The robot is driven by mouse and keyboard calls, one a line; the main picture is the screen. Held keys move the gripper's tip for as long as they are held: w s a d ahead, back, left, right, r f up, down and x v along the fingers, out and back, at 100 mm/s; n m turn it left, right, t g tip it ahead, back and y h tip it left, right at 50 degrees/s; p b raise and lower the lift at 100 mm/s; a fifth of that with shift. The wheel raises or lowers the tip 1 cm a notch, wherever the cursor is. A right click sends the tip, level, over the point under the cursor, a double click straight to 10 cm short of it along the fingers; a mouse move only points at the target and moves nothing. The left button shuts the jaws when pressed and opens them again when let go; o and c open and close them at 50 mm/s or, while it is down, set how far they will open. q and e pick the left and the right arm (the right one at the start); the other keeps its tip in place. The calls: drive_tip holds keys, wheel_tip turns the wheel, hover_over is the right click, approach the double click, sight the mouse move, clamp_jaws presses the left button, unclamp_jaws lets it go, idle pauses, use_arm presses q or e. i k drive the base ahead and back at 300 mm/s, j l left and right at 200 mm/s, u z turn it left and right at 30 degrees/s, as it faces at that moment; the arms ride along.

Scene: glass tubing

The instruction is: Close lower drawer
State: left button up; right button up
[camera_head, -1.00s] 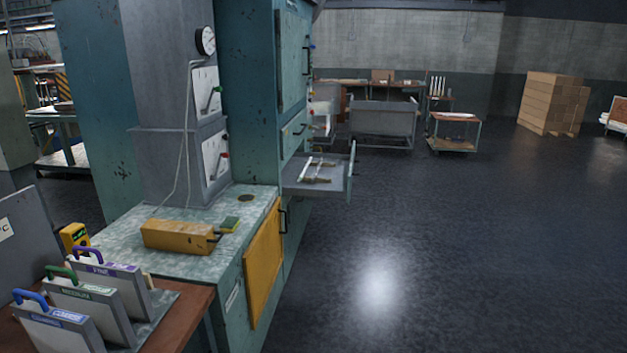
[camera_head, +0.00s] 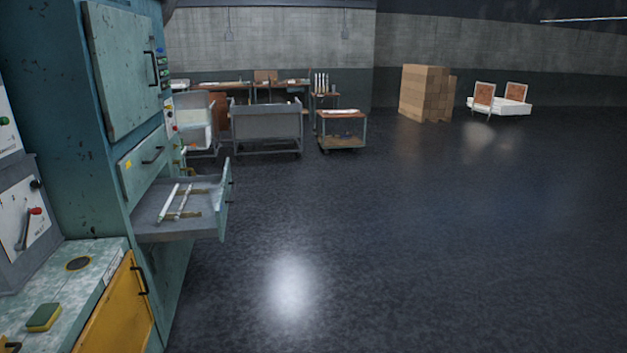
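The lower drawer (camera_head: 152,228) stands pulled out of the teal cabinet (camera_head: 60,105) at the left of the head view. Its teal front panel (camera_head: 226,200) faces right, with a dark handle partly visible on its outer side. White tubes (camera_head: 170,203) and small brownish pieces lie inside it. Above it, another drawer front (camera_head: 141,165) with a dark handle sits flush with the cabinet. Neither of my grippers shows in the view.
A yellow door (camera_head: 117,312) with a dark handle is below the counter (camera_head: 82,285), which bears a sponge (camera_head: 43,317). A grey cart (camera_head: 266,122), a small trolley (camera_head: 342,128) and stacked boxes (camera_head: 426,94) stand farther back. The floor (camera_head: 430,240) to the right is clear.

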sight(205, 213)
drive_tip(key=i+u, duration=0.15)
drive_tip(key=i, duration=0.35)
drive_tip(key=i+l+u, duration=0.15)
drive_tip(key=i, duration=0.35)
drive_tip(key=i+l+u, duration=0.15)
drive_tip(key=i, duration=0.35)
drive_tip(key=i+l+u, duration=0.5)
drive_tip(key=i, duration=0.2)
drive_tip(key=i+l+u, duration=0.5)
drive_tip(key=i+u, duration=0.15)
drive_tip(key=i, duration=0.15)
